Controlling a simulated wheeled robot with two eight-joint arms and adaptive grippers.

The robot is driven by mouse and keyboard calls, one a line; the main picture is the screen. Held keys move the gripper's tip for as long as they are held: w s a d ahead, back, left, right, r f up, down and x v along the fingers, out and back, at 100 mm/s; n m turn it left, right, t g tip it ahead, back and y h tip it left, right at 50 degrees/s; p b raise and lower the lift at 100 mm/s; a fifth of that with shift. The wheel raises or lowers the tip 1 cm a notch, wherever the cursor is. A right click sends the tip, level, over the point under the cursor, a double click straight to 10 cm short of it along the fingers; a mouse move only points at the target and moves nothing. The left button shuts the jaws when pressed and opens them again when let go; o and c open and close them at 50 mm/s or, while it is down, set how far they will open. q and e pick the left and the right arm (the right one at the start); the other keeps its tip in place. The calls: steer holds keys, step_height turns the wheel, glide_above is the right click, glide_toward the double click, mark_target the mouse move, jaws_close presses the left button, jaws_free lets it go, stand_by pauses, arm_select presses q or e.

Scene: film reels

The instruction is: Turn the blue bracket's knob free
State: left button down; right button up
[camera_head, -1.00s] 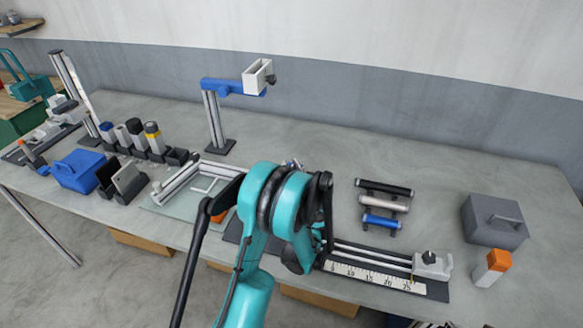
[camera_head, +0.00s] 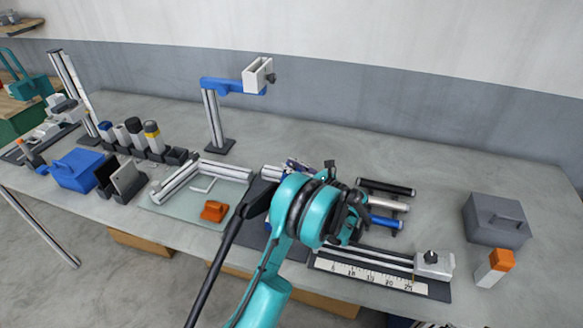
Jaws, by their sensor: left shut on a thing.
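A blue bracket (camera_head: 221,85) sticks out from an upright grey post at the back of the bench. A white U-shaped holder (camera_head: 258,76) sits at its right end, with a small dark knob (camera_head: 271,78) on the holder's right side. The knob stands clear, with nothing touching it. My left gripper (camera_head: 350,213) is low over the bench's middle, in front of the bracket and to its right. The teal wrist hides most of its fingers. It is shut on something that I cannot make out. My right gripper is not in view.
An orange block (camera_head: 214,211) lies on a pale glass mat (camera_head: 165,207). Dark, silver and blue rollers (camera_head: 384,220) lie beside my left gripper. A ruler rail (camera_head: 375,279), a grey box (camera_head: 496,220) and an orange-topped block (camera_head: 494,268) stand right. The back right is clear.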

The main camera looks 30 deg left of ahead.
arm_select(q)
steer(key=shift+n+g, duration=0.6)
steer(key=shift+g, duration=0.6)
stand_by(0.5)
steer(key=c, duration=1.3)
jaws_free()
steer(key=shift+o, duration=0.2)
steer(key=d, duration=1.2)
steer(key=shift+s, duration=0.35)
